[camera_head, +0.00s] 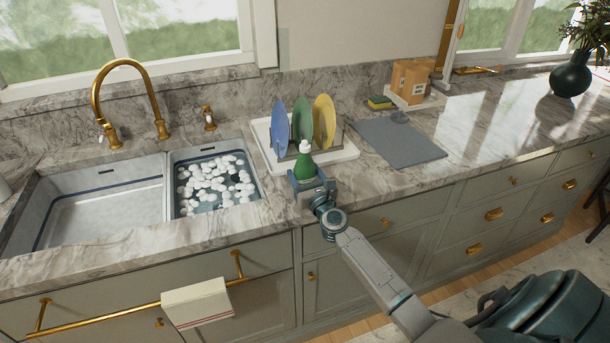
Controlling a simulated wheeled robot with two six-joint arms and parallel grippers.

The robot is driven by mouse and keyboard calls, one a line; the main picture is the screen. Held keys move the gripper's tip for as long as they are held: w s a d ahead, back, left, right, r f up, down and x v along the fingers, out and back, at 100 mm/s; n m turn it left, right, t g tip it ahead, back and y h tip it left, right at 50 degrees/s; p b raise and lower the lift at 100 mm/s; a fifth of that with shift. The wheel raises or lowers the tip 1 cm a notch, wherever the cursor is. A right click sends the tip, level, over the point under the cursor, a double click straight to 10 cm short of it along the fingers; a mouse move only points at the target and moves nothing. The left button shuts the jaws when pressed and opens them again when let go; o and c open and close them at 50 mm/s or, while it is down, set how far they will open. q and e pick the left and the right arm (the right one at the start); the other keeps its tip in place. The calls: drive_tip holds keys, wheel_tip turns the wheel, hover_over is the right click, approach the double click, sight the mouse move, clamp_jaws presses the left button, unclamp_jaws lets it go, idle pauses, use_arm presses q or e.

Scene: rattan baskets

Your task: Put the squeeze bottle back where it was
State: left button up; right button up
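The squeeze bottle (305,166) is green with a white top. It stands upright near the front edge of the counter, just in front of the dish rack. My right gripper (307,186) reaches it from the front, with its fingers on both sides of the bottle's lower body, and looks shut on it. The gripper hides the bottle's base, so I cannot tell whether it touches the counter. My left gripper is not in view.
A white tray (343,155) holds a rack with blue, green and yellow plates. The sink (105,200) is left, its right basin full of white pieces. A grey mat (400,143), a sponge (379,103) and a cardboard box (411,80) are right.

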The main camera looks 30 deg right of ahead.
drive_tip(key=o, duration=0.3)
drive_tip(key=shift+o, duration=0.2)
drive_tip(key=shift+r, duration=0.1)
drive_tip(key=shift+s, duration=0.2)
drive_tip(key=b+v, duration=0.1)
drive_tip(key=v, duration=1)
drive_tip(key=shift+s+a+b, duration=0.15)
drive_tip(key=shift+s+b, duration=0.15)
